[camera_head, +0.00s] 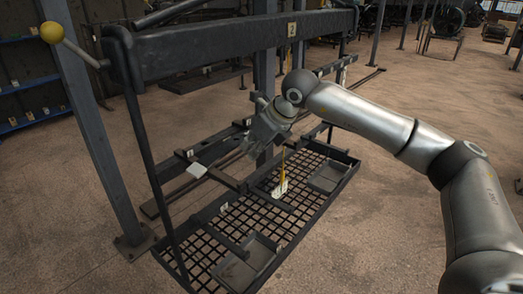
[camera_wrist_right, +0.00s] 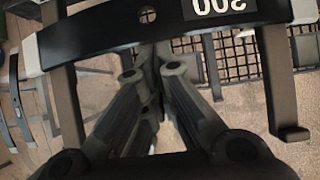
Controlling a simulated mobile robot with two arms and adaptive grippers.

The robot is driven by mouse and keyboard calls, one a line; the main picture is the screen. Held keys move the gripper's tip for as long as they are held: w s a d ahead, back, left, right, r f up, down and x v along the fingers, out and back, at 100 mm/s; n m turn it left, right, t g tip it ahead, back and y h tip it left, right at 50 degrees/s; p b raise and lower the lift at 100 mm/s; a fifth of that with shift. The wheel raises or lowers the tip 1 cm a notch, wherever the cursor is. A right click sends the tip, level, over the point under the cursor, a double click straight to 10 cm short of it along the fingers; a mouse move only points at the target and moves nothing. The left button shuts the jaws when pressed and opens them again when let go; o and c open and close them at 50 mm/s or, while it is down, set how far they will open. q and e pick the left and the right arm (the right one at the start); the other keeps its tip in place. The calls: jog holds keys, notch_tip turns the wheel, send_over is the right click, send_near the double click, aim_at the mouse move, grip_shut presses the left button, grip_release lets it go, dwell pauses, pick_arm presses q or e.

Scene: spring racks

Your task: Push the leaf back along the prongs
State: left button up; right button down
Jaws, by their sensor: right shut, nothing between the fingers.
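A dark curved leaf (camera_wrist_right: 110,28) with a round hole and an upside-down white number label crosses the top of the right wrist view. Two upright-looking prongs (camera_wrist_right: 281,90), the right one with a turned foot, show on either side of my gripper; the other prong (camera_wrist_right: 66,105) is at left. My right gripper (camera_wrist_right: 153,55) is shut and empty, its fingertips pointing at the leaf near its hole. I cannot tell whether they touch it. In the head view the right gripper (camera_head: 252,138) is beside the rack's dark bars, and its arm hides part of the rack. My left gripper is not in view.
A black mesh shelf (camera_head: 215,228) with grey trays (camera_head: 250,262) lies low below the gripper. A thick dark beam (camera_head: 230,38) labelled 2 runs above it. A post (camera_head: 90,140) stands at left. Open floor (camera_head: 420,235) lies at right.

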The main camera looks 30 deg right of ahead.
jog(key=s+b, duration=0.1)
jog(key=s+d+b, duration=0.1)
jog(key=shift+s, duration=0.3)
dwell(1.4)
jog(key=shift+d, duration=0.1)
dwell(0.3)
